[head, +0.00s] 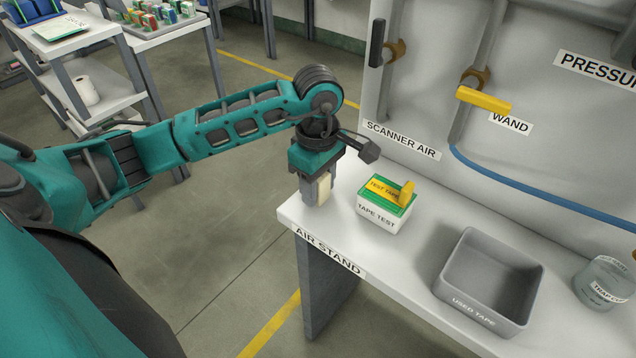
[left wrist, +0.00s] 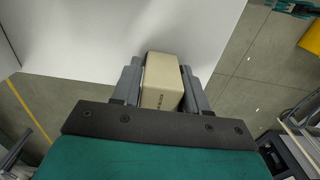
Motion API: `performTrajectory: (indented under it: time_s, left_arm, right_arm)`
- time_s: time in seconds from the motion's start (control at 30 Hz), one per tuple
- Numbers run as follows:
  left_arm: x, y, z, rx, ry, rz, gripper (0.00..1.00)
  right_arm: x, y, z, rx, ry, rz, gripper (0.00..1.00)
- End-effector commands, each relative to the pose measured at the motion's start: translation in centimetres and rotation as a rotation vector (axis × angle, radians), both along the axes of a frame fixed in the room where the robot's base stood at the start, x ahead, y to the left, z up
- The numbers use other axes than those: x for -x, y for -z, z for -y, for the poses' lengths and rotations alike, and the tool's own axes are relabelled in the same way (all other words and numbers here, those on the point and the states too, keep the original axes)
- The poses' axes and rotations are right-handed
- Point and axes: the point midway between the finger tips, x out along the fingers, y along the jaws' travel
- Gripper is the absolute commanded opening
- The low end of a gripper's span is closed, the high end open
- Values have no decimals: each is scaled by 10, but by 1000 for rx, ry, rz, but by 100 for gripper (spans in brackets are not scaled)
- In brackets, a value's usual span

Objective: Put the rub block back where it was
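The rub block (left wrist: 162,82) is a beige block. In the left wrist view it sits between the two fingers of my left gripper (left wrist: 162,90), which touch its sides. In the head view my left gripper (head: 316,188) points down at the left end of the air stand (head: 300,213), and the block (head: 324,188) shows as a pale strip between the fingers. It is at or just above the stand's top; I cannot tell whether it touches. My right gripper is not in view.
Right of my left gripper stands the tape test box (head: 383,218) with yellow test tape (head: 382,188) on it. Further right are the grey used tape bin (head: 470,295) and a trap jar (head: 603,283). A wall panel (head: 520,170) with a yellow wand lever (head: 484,99) rises behind.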

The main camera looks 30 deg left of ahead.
Motion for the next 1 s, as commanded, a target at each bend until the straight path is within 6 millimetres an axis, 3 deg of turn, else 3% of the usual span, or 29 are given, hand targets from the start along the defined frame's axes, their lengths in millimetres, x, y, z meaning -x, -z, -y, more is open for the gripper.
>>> performTrajectory:
  time_s: [0.2,0.57,1.0]
  left_arm:
    - [0,0,0,0,0,-1,65]
    - [0,-7,0,0,0,-1,66]
    - [-1,-94,-1,-1,0,4,66]
  right_arm:
    - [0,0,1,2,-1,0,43]
    - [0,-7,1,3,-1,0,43]
    - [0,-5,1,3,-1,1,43]
